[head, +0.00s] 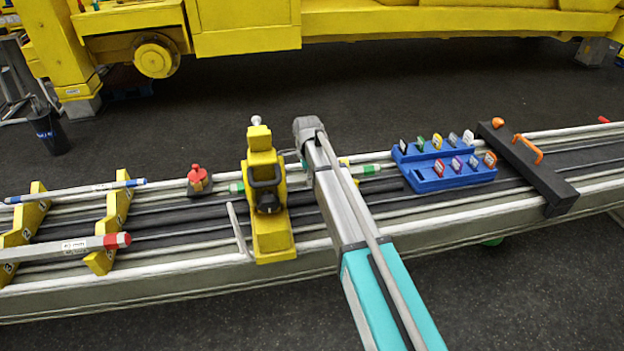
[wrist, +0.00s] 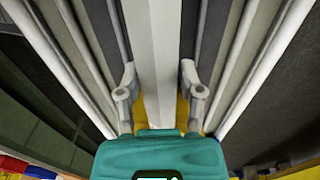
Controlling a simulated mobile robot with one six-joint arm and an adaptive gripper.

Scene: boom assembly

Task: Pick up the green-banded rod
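The green-banded rod (head: 372,169) lies lengthwise on the boom in the head view. One green band shows right of my arm and another (head: 236,187) just left of the yellow clamp stand. Its middle is hidden behind the stand and my arm. My gripper is mostly hidden behind my arm in the head view. In the wrist view my gripper (wrist: 158,78) has its two grey fingers apart, on either side of a pale bar (wrist: 165,60). No green band shows there, so I cannot tell whether this bar is the rod. The fingers do not look closed on it.
The yellow clamp stand (head: 270,225) is close left of my arm. A blue tray (head: 450,183) with coloured tags and a black crossbar (head: 530,170) with an orange handle are right. A red knob (head: 197,178) and yellow brackets (head: 112,225) carrying blue- and red-ended rods are left.

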